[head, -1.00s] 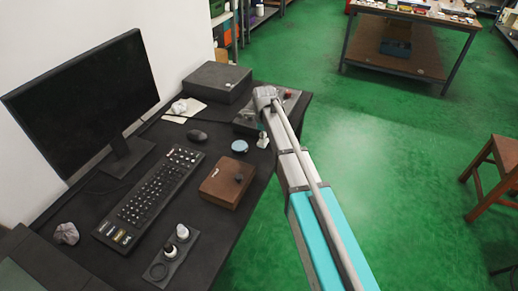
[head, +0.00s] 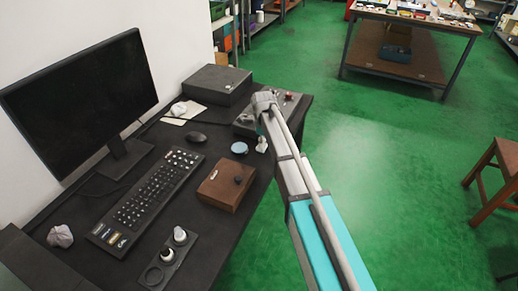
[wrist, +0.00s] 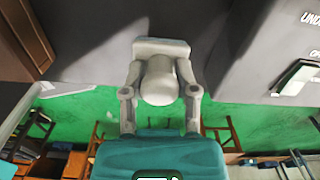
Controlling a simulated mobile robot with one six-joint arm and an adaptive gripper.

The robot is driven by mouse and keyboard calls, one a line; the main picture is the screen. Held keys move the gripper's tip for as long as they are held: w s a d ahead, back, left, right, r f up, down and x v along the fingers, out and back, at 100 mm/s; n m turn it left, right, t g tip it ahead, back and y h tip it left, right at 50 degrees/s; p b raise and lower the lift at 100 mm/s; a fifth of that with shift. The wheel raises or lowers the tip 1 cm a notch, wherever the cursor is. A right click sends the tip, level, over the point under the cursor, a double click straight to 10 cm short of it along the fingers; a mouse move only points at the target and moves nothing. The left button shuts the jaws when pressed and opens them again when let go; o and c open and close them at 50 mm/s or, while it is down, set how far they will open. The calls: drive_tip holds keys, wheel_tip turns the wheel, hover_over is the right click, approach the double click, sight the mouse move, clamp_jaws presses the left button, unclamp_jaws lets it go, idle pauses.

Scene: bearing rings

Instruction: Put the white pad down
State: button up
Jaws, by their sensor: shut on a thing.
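The white pad (wrist: 160,48) is a pale block with a rounded knob, held between the two fingers of my gripper (wrist: 160,72) in the wrist view. My gripper is shut on it. The pad's flat end faces the dark desk top. In the head view the pad (head: 262,147) is a small pale shape low over the right part of the desk (head: 215,232), right of a light blue disc. I cannot tell whether it touches the desk.
The light blue disc (head: 239,148) and a brown box (head: 226,187) are close by. The desk's right edge is near.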

drive_tip(key=shift+f+b, duration=0.65)
drive_tip(key=shift+f, duration=0.35)
drive_tip(key=shift+f, duration=0.1)
drive_tip(key=o, duration=1)
wheel_tip(320, 180, up, 12)
drive_tip(key=p, duration=1.2)
